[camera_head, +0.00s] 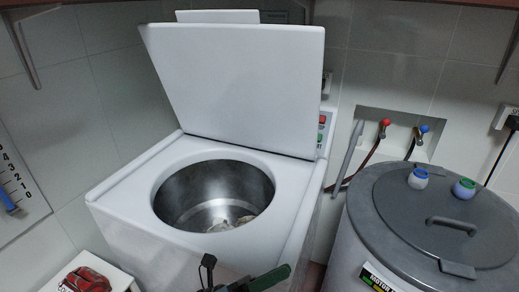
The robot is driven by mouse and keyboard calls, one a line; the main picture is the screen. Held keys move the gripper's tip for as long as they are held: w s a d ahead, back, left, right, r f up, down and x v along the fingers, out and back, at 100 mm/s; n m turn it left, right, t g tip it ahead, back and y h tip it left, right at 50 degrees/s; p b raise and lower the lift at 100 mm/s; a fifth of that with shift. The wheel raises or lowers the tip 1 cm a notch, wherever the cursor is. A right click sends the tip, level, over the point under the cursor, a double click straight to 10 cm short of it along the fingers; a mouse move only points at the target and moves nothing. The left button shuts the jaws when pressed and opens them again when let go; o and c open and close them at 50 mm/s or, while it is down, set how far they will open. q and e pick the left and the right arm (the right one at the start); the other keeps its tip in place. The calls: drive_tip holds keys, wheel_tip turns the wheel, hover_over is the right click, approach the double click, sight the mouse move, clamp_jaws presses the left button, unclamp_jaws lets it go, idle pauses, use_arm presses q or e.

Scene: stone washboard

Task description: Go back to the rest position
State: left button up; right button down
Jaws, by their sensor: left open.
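My left gripper (240,278) shows at the bottom edge, in front of the white washing machine (135,222). It is open, and nothing shows between its dark and green fingers; most of the arm is out of frame. The machine's white lid (240,85) stands up, tilted back. The round steel drum (200,190) is uncovered, with a small pale item (243,220) at its bottom. I cannot tell what this item is. My right gripper is not in view.
At right stands a grey drum-shaped unit (365,235) with a closed lid (395,205), bearing a blue-capped jar (418,179) and a green-capped jar (464,187). Red and blue taps with hoses are behind. A red object (84,281) lies on a white surface at lower left.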

use_arm(q)
drive_tip(key=s+a+f+n+t+y, duration=0.3)
drive_tip(key=a+f+n+t+y, duration=0.9)
drive_tip(key=n, duration=1.3)
drive_tip(key=s+a+f+n+g+y, duration=0.3)
drive_tip(key=s+a+f+n+g, duration=0.2)
drive_tip(key=s+f, duration=0.3)
drive_tip(key=s+a+f+n+g+y+p, duration=0.1)
drive_tip(key=s+a+f+n+g+y, duration=0.3)
drive_tip(key=s+f, duration=0.5)
drive_tip(key=s+a+n, duration=0.1)
drive_tip(key=a+n, duration=0.1)
drive_tip(key=n, duration=0.1)
drive_tip(key=shift+s+g, duration=0.15)
drive_tip(key=shift+g, duration=0.25)
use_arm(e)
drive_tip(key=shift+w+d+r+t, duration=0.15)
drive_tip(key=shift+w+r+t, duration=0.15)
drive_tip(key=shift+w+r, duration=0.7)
use_arm(q)
drive_tip(key=shift+a, duration=0.1)
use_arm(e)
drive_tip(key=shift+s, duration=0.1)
